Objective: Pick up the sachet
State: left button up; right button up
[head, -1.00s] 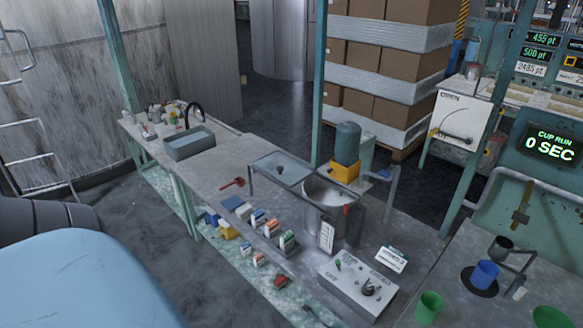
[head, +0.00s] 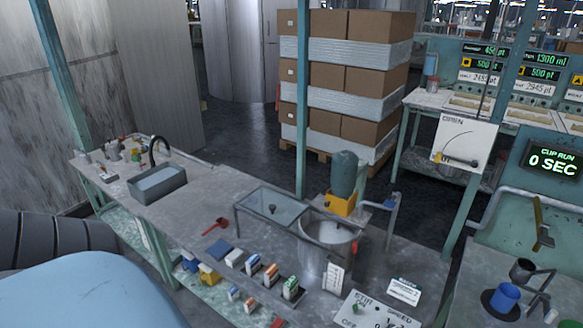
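Several small packets and cartons stand near the front edge of the long grey table in the head view. They include a white one (head: 235,258), a blue-and-white one (head: 252,264), an orange-and-white one (head: 271,274) and a green-and-white one (head: 290,288). A flat blue item (head: 219,249) lies at their left end. I cannot tell at this size which of these is the sachet. Neither of my grippers is in view.
A metal pot (head: 328,245) with a glass-topped stand (head: 271,206) sits behind the packets. A red spoon (head: 214,224) lies left of them, and a sink (head: 157,185) is farther left. Stacked boxes (head: 345,80) stand behind.

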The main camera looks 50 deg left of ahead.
aim_at(290, 286)
jog(key=k+j+z, duration=0.15)
jog(key=j, duration=0.2)
jog(key=j+z, duration=0.1)
jog(key=j, duration=0.25)
jog(key=k+j+z, duration=0.15)
jog(key=j, duration=0.15)
jog(key=k+j, duration=0.2)
jog(key=j, duration=0.2)
jog(key=k+j+z, duration=0.15)
jog(key=j, duration=0.3)
